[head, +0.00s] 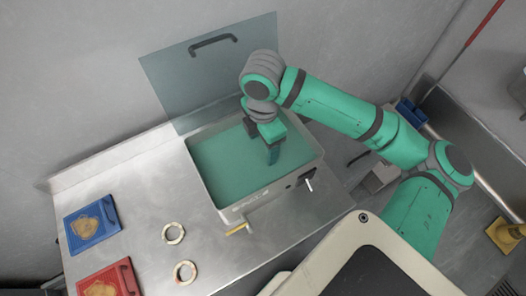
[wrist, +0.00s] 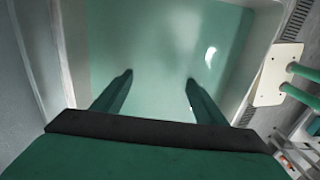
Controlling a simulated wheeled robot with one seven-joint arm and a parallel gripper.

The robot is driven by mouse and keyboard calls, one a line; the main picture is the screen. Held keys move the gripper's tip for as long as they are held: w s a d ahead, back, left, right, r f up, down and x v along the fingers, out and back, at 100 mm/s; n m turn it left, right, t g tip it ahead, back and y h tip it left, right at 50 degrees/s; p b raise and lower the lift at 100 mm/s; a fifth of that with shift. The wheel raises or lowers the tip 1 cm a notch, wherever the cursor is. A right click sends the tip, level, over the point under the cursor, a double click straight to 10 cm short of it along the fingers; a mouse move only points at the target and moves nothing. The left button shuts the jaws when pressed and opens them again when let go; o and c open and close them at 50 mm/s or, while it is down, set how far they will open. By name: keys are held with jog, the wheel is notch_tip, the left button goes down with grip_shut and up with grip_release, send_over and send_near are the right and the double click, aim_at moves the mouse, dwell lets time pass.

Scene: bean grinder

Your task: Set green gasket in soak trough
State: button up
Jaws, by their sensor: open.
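The soak trough (head: 236,205) is a pale rectangular basin of green liquid on the steel counter; it also fills much of the wrist view (wrist: 262,62). My gripper (head: 273,158) points down over the right part of the trough. In the wrist view my gripper (wrist: 159,77) is open, its two green fingers apart with only liquid seen between them. I cannot make out a green gasket with certainty. A small pale curved patch (wrist: 210,57) shows in the liquid right of the fingers; I cannot tell whether it is an object or glare.
Two cream rings, one upper (head: 174,233) and one lower (head: 185,272), lie on the counter left of the trough. A blue tray (head: 73,236) and a red tray (head: 126,272) stand farther left. A raised translucent lid (head: 215,75) stands behind the trough. Bare counter (head: 140,195) lies between.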

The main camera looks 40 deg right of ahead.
notch_tip(320, 180, up, 6)
jog(key=shift+r, duration=0.2)
dwell(0.6)
